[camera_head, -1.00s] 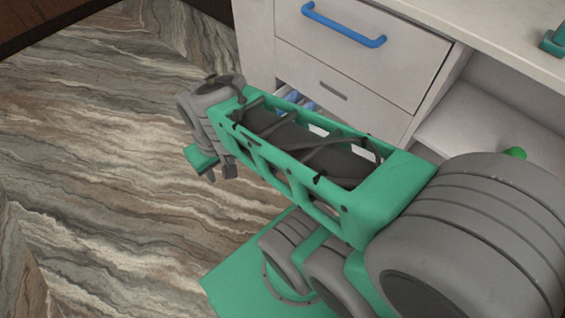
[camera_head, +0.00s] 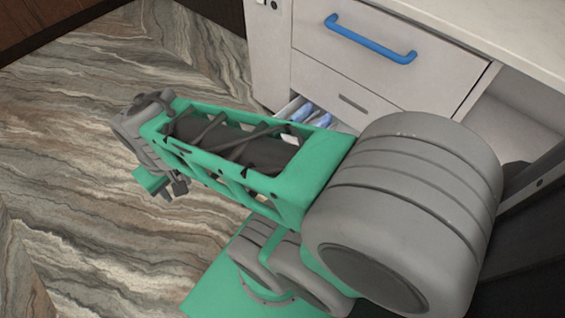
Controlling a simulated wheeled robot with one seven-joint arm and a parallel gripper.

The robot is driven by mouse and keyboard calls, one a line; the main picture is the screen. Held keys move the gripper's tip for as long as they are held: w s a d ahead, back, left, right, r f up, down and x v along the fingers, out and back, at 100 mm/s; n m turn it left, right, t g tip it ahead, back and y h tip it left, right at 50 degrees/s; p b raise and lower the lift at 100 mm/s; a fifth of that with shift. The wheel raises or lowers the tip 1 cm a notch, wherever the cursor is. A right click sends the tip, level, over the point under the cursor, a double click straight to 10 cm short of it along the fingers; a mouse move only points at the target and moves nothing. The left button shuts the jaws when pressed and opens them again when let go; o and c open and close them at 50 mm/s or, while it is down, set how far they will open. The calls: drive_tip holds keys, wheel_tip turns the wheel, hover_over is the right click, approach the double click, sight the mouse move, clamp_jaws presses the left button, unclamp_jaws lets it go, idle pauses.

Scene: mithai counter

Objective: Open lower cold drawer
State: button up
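The white cabinet has an upper drawer (camera_head: 385,55) with a blue bar handle (camera_head: 370,40), and that drawer is closed. Below it is a panel (camera_head: 330,88) with a small dark slot. Under that panel the lower drawer (camera_head: 287,109) is pulled out at least part way, with blue and pale items (camera_head: 309,115) showing inside. My arm hides its front and handle. My gripper (camera_head: 172,190) is at the far left end of my arm, pointing down over the floor, apart from the cabinet. Its fingertips are small and partly hidden, so its opening is unclear.
A pale countertop (camera_head: 480,28) runs above the cabinet. An open compartment (camera_head: 510,125) is at the right, partly behind my arm. The marbled floor (camera_head: 70,130) at the left is clear. A dark wooden edge (camera_head: 35,28) is at the top left.

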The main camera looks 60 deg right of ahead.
drive_tip(key=w+d+f+m+g+h+b, duration=0.1)
drive_tip(key=d+f+m, duration=0.6)
drive_tip(key=d+m, duration=0.35)
drive_tip(key=w+d+f+m+h+b, duration=0.1)
drive_tip(key=d+f+m, duration=0.6)
drive_tip(key=d+m, duration=0.4)
drive_tip(key=s+d+f+m+b, duration=0.1)
drive_tip(key=s+d+f+m, duration=0.3)
drive_tip(key=f, duration=0.3)
drive_tip(key=s+d+f+m+g+b, duration=0.1)
drive_tip(key=s+d+f+m, duration=0.3)
drive_tip(key=d+f+m, duration=0.2)
drive_tip(key=s+d+f+m+b, duration=0.1)
drive_tip(key=s+d+f+m, duration=0.4)
drive_tip(key=f, duration=0.2)
drive_tip(key=shift+f+b, duration=0.35)
drive_tip(key=shift+b, duration=0.05)
drive_tip(key=shift+d+f, duration=0.2)
drive_tip(key=shift+f, duration=0.3)
drive_tip(key=shift+c, duration=0.2)
drive_tip(key=shift+w, duration=0.1)
clamp_jaws()
